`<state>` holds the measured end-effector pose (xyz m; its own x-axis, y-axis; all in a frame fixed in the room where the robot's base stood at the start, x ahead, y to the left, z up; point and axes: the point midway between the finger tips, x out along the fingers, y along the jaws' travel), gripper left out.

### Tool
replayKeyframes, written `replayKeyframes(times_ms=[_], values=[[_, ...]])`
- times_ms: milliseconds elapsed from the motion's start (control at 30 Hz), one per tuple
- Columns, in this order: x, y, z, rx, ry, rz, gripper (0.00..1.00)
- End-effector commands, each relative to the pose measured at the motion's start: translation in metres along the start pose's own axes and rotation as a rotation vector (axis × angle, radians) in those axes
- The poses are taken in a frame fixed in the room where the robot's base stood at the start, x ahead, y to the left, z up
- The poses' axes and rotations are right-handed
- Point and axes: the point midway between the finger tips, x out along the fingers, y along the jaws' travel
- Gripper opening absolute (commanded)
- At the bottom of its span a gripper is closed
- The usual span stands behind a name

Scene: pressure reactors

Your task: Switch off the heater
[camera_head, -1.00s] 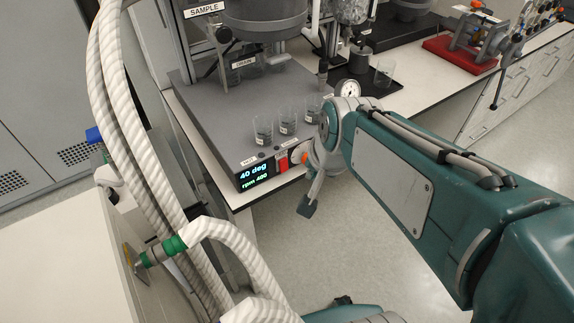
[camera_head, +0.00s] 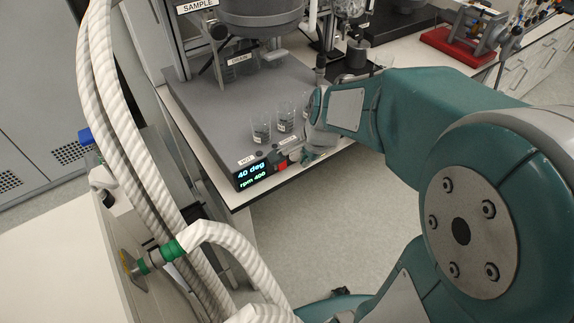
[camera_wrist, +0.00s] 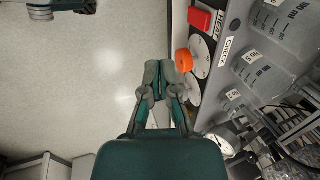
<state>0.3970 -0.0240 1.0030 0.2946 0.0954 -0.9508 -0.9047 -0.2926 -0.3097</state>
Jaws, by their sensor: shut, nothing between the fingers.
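The heater is a wide grey unit (camera_head: 205,110) on the bench. Its front display (camera_head: 252,174) reads 40 deg and rpm 400. Right of the display is a red switch (camera_head: 282,165), which also shows at the top of the wrist view (camera_wrist: 200,19) beside a label that seems to read HEAT. An orange knob (camera_wrist: 183,60) on a pale round dial sits below the switch in the wrist view. My gripper (camera_wrist: 160,72) is shut and empty, just left of the knob in that view; whether they touch is unclear. In the head view my arm partly hides my gripper (camera_head: 311,156).
Several glass beakers (camera_head: 261,131) stand on the unit near its front edge. A pressure gauge (camera_wrist: 220,146) lies right of my wrist. Thick white hoses (camera_head: 125,120) run down the left. The floor before the bench is clear.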

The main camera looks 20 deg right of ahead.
Motion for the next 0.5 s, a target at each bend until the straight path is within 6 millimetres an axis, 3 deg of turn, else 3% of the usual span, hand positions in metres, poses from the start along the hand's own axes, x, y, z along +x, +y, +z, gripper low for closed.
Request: replayKeyframes(times_ms=[500], values=[[0.083, 0.001, 0.001, -0.001, -0.003, 0.005, 0.0]])
